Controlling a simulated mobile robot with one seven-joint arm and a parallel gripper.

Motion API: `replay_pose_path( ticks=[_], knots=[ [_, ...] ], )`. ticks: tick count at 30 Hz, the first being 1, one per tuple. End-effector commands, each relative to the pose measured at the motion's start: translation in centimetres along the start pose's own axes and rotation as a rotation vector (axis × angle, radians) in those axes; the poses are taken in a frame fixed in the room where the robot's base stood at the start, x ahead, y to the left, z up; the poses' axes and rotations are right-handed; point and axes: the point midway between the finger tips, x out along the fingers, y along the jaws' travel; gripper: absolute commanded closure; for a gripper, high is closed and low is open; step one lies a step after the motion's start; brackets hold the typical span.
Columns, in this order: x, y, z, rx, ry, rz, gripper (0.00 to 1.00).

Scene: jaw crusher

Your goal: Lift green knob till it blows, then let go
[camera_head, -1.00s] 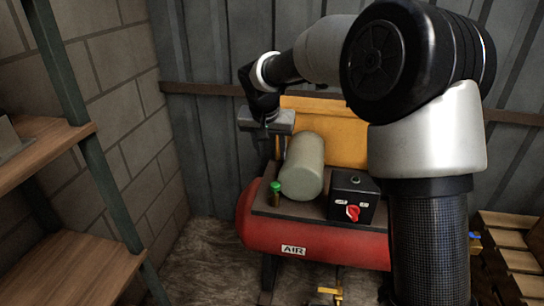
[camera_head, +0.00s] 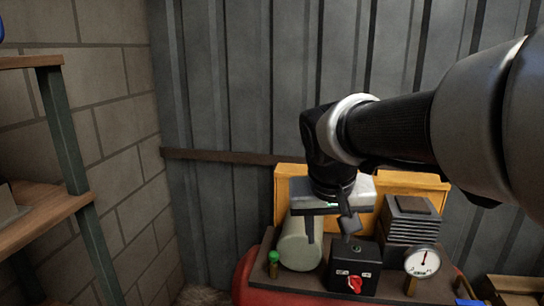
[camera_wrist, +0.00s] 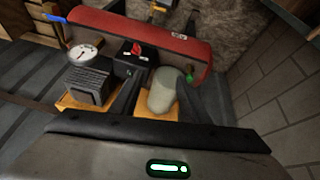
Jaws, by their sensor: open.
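The green knob (camera_head: 273,257) sits on top of a small brass valve on the compressor's dark top plate, left of the pale grey cylinder (camera_head: 299,248). The knob also shows in the wrist view (camera_wrist: 189,76), to the right of the cylinder. My gripper (camera_head: 331,232) is open and empty, pointing down above the compressor. In the head view it appears above and to the right of the knob, over the cylinder and the control box. In the wrist view the fingers spread to either side of the cylinder. Nothing touches the knob.
The black control box (camera_head: 354,266) with a red switch (camera_head: 354,284) stands right of the cylinder. A white-faced gauge (camera_head: 422,261) and a finned block (camera_head: 410,218) are farther right. A yellow guard (camera_head: 291,182) stands behind. Wooden shelves (camera_head: 48,212) are at the left.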

Motion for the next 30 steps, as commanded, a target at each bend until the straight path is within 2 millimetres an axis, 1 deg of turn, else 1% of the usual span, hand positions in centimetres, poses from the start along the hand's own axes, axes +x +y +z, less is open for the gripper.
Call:
replay_pose_path(
  ticks=[1,3,6,10,16,17,18,23,26,29,30],
  knots=[
    [-1.2,1.2,2.0,0.001,0.012,-0.007,0.58],
    [-2.1,2.3,4.5,-0.007,0.018,-0.021,0.58],
    [-2.9,3.3,7.5,-0.014,0.026,-0.044,0.58],
    [-3.4,4.0,10.7,-0.022,0.041,-0.075,0.58],
    [-3.4,4.4,15.0,-0.034,0.067,-0.128,0.58],
    [-5.1,4.5,14.0,-0.036,0.065,-0.126,0.58],
    [-6.0,4.6,13.5,-0.036,0.062,-0.125,0.58],
    [-9.0,5.0,12.0,-0.036,0.061,-0.124,0.58],
    [-11.4,5.2,10.9,-0.036,0.061,-0.124,0.58],
    [-14.3,5.5,9.5,-0.036,0.061,-0.123,0.58],
    [-15.7,5.6,8.9,-0.036,0.061,-0.123,0.58]
  ],
)
